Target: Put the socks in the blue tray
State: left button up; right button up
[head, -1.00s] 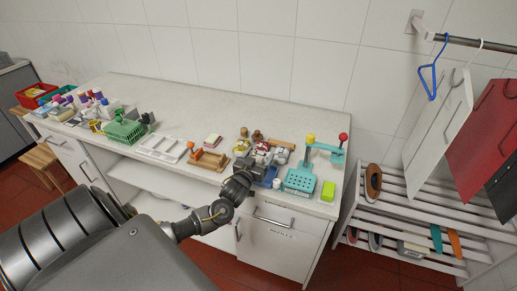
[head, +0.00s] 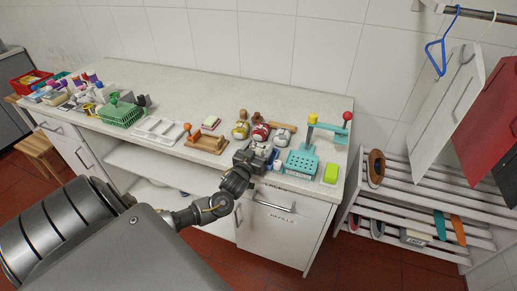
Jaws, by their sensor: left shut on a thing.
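My right gripper is not in view.
A wooden stand (head: 207,141), a white divided tray (head: 160,130) and a green basket (head: 119,114) are to the left. The back of the counter is clear.

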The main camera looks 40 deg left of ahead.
pick_arm(q)
jog(key=o, duration=1.1)
jog(key=shift+s, duration=0.1)
jog(key=shift+s+d+f, duration=0.1)
jog(key=shift+s+d, duration=0.05)
jog(key=shift+s, duration=0.15)
jog(key=shift+b+v, duration=1.2)
jog(key=shift+v, duration=3.8)
